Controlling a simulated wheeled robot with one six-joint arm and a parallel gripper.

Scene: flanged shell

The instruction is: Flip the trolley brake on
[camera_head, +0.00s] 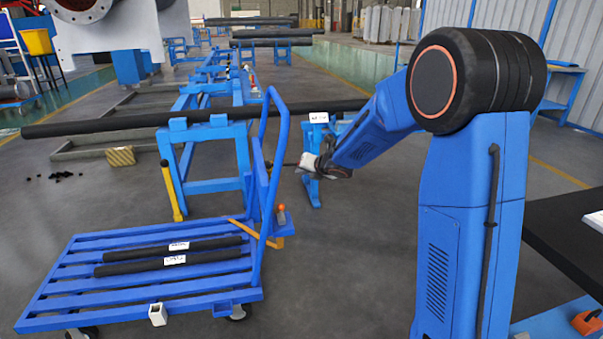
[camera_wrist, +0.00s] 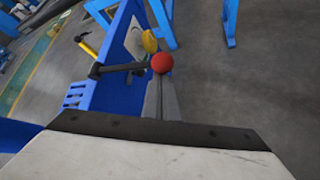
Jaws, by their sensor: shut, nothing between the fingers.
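The blue trolley (camera_head: 140,272) stands on the floor at the lower left, with a tall blue push handle (camera_head: 274,160) at its right end. A small blue bracket with an orange part (camera_head: 281,210) sits low beside the handle. In the wrist view, a dark lever (camera_wrist: 120,67) with a red ball knob (camera_wrist: 162,64) sticks out from a blue plate (camera_wrist: 122,92). My gripper (camera_head: 286,164) is beside the handle, and its shut, empty fingers (camera_wrist: 160,84) end right at the red knob in the wrist view. I cannot tell whether they touch it.
Two dark bars (camera_head: 175,257) lie on the trolley deck. A long dark pipe (camera_head: 110,125) rests across blue stands (camera_head: 205,140) behind it. A yellow knob (camera_wrist: 149,42) shows beyond the red one. A dark table (camera_head: 575,225) stands at right. Floor between trolley and my arm is clear.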

